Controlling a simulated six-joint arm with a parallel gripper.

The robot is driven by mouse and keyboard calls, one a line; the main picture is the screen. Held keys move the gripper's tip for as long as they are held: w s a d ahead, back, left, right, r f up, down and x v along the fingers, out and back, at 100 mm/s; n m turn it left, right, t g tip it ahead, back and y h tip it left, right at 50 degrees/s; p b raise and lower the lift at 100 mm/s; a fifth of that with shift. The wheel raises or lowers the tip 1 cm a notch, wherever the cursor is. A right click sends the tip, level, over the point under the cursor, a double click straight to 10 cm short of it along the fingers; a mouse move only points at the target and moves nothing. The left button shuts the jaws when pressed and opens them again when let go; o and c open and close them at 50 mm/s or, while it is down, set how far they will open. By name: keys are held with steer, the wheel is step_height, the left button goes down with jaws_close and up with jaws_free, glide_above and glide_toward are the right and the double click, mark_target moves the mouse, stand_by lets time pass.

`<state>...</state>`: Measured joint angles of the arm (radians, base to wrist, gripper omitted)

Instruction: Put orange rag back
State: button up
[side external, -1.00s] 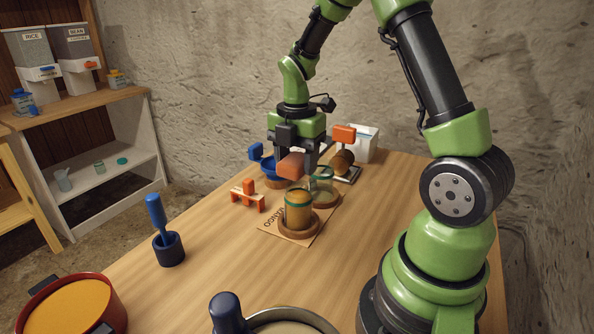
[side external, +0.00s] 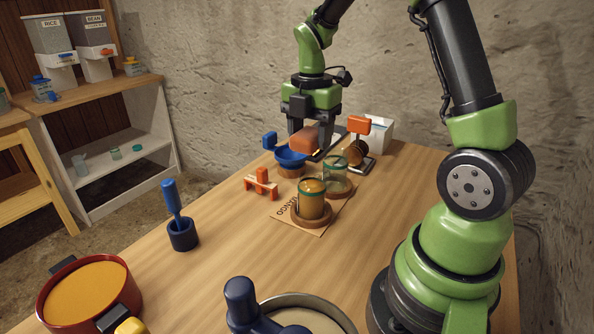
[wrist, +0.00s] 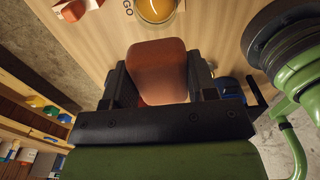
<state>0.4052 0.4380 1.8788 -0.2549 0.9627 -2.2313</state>
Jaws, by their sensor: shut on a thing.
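The orange rag (side external: 304,139), a folded rust-orange pad, is held between the fingers of my gripper (side external: 309,143) in the side external view. It hangs above the table's far part, at the blue funnel's upper right edge in the picture. I cannot tell its exact height. In the wrist view the rag (wrist: 158,68) fills the space between the two dark fingers of my gripper (wrist: 158,85). It hides what lies beneath it.
A blue funnel (side external: 289,158), a small orange rack (side external: 261,187), an amber-filled jar (side external: 312,203) and a clear jar (side external: 337,178) stand close by. An orange-handled item (side external: 358,125) and a white box (side external: 379,133) are behind.

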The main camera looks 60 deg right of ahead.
steer(key=w+a+f, duration=0.3)
steer(key=w+f, duration=0.1)
steer(key=w, duration=0.4)
glide_above(237, 218)
step_height(237, 218, down, 9)
steer(key=shift+f, duration=2.75)
steer(key=o, duration=1)
steer(key=shift+f, duration=0.15)
steer(key=shift+o, duration=0.2)
